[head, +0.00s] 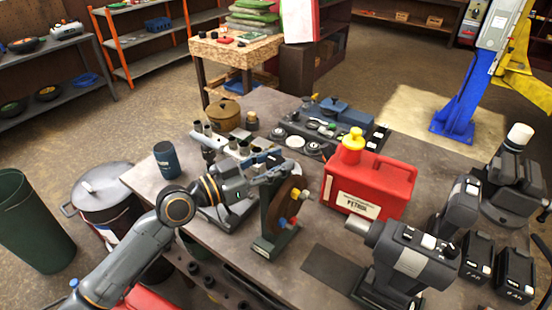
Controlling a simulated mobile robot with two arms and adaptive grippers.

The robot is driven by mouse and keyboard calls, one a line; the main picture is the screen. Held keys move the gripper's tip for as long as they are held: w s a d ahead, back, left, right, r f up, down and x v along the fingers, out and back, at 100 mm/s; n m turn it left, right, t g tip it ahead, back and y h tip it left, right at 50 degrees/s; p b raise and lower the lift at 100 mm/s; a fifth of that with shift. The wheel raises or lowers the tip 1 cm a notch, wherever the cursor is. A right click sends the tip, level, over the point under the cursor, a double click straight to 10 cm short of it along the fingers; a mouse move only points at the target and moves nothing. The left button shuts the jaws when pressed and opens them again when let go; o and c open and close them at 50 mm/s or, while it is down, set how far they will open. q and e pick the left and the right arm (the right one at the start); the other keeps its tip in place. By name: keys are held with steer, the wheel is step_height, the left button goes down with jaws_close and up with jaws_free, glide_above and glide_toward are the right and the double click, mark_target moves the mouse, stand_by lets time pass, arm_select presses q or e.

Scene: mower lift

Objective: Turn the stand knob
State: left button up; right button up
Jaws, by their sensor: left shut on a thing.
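The stand (268,243) is a dark green upright frame on a flat base near the middle of the workbench. It carries a round brown disc (284,207) with small yellow, red and blue parts on its right side. My left gripper (267,172) reaches in from the left to the upper left side of the stand. Its fingers are shut on the stand knob, which the fingers and the frame hide from this view. My right gripper is not in view.
A red petrol can (372,185) with a yellow cap stands right of the stand. A grey power tool (410,262) lies at the front right near black batteries (478,258). A brown pot (225,114) and a dark blue cup (167,160) stand on the bench (152,184) at left.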

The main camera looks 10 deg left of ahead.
arm_select(q)
steer(key=o, duration=1.2)
steer(key=shift+a, duration=0.1)
steer(key=v, duration=1.2)
